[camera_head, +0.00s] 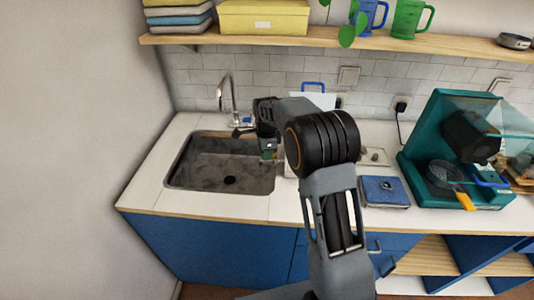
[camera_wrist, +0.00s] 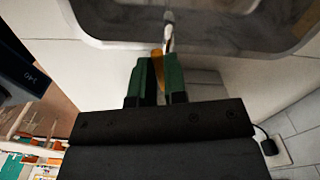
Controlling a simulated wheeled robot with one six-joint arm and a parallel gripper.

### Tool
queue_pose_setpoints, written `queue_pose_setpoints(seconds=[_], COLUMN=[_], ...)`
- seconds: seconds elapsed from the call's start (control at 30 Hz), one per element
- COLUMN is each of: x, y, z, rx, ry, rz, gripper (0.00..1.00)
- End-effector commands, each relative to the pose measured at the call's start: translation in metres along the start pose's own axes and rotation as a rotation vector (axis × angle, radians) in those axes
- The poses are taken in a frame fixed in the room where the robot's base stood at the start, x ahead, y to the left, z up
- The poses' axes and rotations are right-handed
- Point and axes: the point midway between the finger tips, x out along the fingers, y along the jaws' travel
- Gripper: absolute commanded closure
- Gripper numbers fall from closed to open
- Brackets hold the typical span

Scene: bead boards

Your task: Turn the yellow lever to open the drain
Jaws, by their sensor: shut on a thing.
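My gripper (camera_head: 267,155) reaches low over the right end of the sink (camera_head: 190,184) in the head view. In the wrist view my gripper's green fingers (camera_wrist: 160,78) are closed on a yellow-orange handle (camera_wrist: 156,58). A pale silvery piece (camera_wrist: 168,32) runs on from this handle toward the sink basin. I cannot tell for sure whether this handle is the yellow lever; no lever shows clearly in the head view, where my arm hides that spot. The dark round drain (camera_head: 229,180) shows in the sink floor, and I cannot tell whether it is open.
A metal faucet (camera_head: 227,92) rises behind the sink. A blue box (camera_head: 385,191) and a teal stand with a pan (camera_head: 446,177) sit to the right on the counter. A wooden shelf (camera_head: 300,38) with mugs hangs above. The white counter left of the sink is clear.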

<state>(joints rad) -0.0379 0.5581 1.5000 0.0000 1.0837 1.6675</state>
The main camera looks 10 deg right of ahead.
Motion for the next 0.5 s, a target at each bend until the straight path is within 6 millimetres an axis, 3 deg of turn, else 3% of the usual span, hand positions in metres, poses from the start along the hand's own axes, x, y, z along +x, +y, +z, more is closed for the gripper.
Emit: queue_pose_setpoints(seconds=[0.5], x=[-0.0007], y=[-0.0081], z=[-0.0014], rx=[0.244], ry=[0.000], rz=[-0.001], gripper=[1.00])
